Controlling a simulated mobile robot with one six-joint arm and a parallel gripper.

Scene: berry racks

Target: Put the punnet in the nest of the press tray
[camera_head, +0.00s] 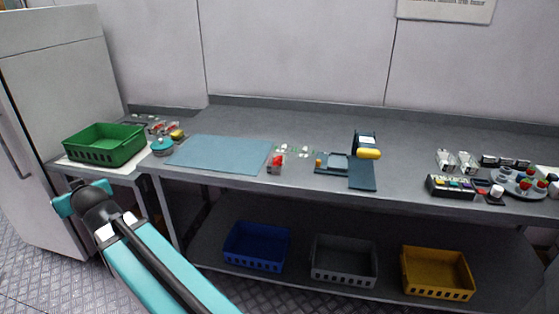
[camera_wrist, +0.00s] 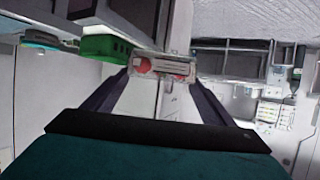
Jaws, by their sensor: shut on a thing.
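In the wrist view my gripper (camera_wrist: 158,78) is shut on a clear punnet (camera_wrist: 160,66) with red berries showing at its ends. The punnet spans the gap between the two dark fingers, clear of any surface that I can make out. In the head view the press (camera_head: 365,140), dark blue with a yellow handle, stands on the bench. Its tray (camera_head: 322,170) lies at its left, with a pale area in the middle that looks like the nest.
A blue mat (camera_head: 220,154) and a green crate (camera_head: 105,146) lie left of the press. A small box with red contents (camera_head: 276,163) stands between mat and tray. Button boxes and a round plate crowd the right. Blue, grey and yellow crates sit on the lower shelf.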

